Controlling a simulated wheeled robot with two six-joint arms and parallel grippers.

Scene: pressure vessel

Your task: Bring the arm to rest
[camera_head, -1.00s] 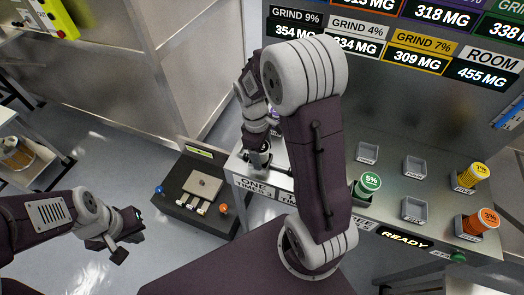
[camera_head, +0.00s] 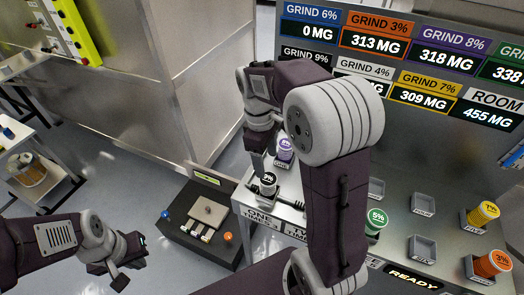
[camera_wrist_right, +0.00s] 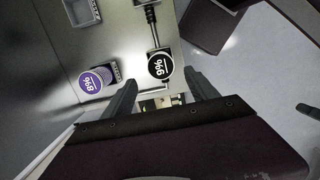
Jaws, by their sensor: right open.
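My right arm rises from the bottom of the head view and bends over the bench. Its gripper (camera_head: 258,163) points down just above and behind a black-topped 9% canister (camera_head: 268,182). In the right wrist view the two fingers (camera_wrist_right: 163,95) stand apart with nothing gripped. The black-topped 9% canister (camera_wrist_right: 160,66) shows beyond the fingertips, on the bench. A purple-topped 8% canister (camera_head: 284,150) stands close by; it also shows in the right wrist view (camera_wrist_right: 96,79). My left gripper (camera_head: 127,264) hangs empty over the floor at lower left; its jaw opening is unclear.
A dark console (camera_head: 194,226) with small knobs stands left of the bench. Green (camera_head: 376,222), yellow (camera_head: 483,215) and orange (camera_head: 491,264) canisters and empty grey trays (camera_head: 422,247) are on the bench to the right. A display panel (camera_head: 420,60) stands behind. Floor at left is open.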

